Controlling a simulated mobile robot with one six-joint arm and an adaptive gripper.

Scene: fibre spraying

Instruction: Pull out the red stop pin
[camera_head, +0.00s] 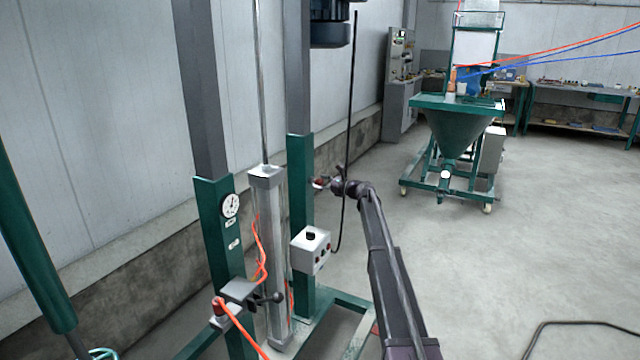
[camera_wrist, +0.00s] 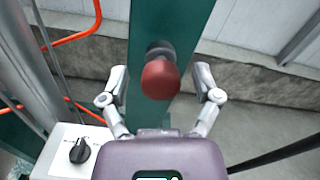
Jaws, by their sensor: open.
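The red stop pin (camera_wrist: 161,78) has a rounded red knob on a dark collar, set in the face of a green post (camera_wrist: 172,25). In the wrist view my gripper (camera_wrist: 160,80) is open, with one finger on each side of the knob and gaps visible between. In the head view the pin's red knob (camera_head: 319,183) shows small on the right green post (camera_head: 301,220), close to the end of my arm. My gripper (camera_head: 332,182) is at that post, too small there to make out its fingers.
A grey control box (camera_head: 311,250) with a black knob hangs just below the pin. An upright cylinder (camera_head: 268,230) and orange hoses (camera_head: 262,255) stand left of it. A black cable (camera_head: 349,120) hangs nearby. A green hopper machine (camera_head: 455,125) stands behind; the floor to the right is open.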

